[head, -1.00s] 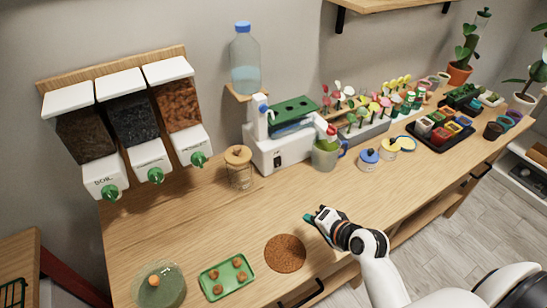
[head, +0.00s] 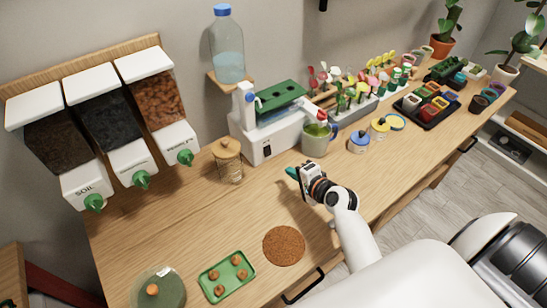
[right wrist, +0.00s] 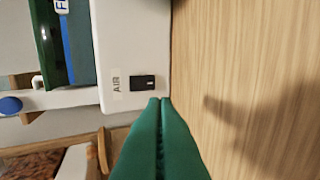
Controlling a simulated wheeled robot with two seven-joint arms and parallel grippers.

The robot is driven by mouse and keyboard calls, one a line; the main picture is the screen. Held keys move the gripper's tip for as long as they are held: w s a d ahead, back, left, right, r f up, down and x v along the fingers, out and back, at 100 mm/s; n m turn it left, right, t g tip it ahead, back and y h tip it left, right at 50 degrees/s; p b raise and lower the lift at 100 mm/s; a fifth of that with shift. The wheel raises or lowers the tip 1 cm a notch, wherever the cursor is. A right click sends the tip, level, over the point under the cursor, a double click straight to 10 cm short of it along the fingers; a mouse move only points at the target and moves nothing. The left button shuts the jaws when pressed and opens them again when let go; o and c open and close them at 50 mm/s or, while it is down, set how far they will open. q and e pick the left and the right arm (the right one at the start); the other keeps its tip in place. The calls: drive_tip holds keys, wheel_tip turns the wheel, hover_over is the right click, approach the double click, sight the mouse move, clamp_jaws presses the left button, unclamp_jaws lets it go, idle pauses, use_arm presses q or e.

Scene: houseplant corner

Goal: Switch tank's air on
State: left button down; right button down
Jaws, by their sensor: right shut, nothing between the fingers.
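The tank (head: 270,127) is a white unit with a green lid, standing at the back of the bench in the head view. Its air switch (right wrist: 143,83) is a small black rocker beside the label AIR (right wrist: 116,84) in the right wrist view; it also shows small on the tank's front in the head view (head: 267,151). My right gripper (head: 291,172) has green fingers, shut and empty, in front of the tank. In the right wrist view its fingertips (right wrist: 160,101) appear just short of the switch; contact cannot be told. My left gripper is not in view.
A glass jar with a cork lid (head: 228,160) stands left of the tank, and a grey-green mug (head: 317,140) right of it. A cork mat (head: 284,245) and a green tray (head: 226,290) lie nearer. The bench between them is clear.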

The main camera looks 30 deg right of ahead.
sight(268, 156)
drive_tip(key=x, duration=0.6)
drive_tip(key=r+p+x, duration=0.1)
drive_tip(key=x, duration=0.3)
drive_tip(key=shift+w, duration=0.25)
